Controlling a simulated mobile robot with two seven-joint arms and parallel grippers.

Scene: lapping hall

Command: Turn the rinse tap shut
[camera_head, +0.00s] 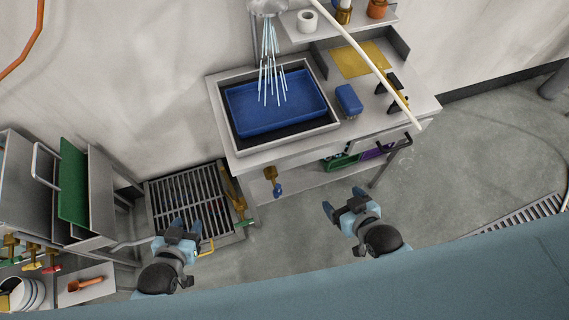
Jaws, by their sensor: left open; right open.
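Water streams (272,75) fall from a spray head (268,6) into a blue tray (290,117) in the sink (322,124). A brass tap with a blue handle (272,180) hangs below the sink bench's front edge. Another brass fitting with a green end (238,205) stands left of it, beside the floor grate. I cannot tell for certain which one is the rinse tap. My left gripper (186,226) is open and empty over the grate's front part, left of both. My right gripper (343,202) is open and empty, right of the blue-handled tap and apart from it.
The bench (262,157) carries a blue block (348,100) and a yellow cloth (359,60). Its lower shelf (307,181) holds green and purple items. Cabinets with a green panel (73,183) stand left. Floor (450,165) is clear to the right.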

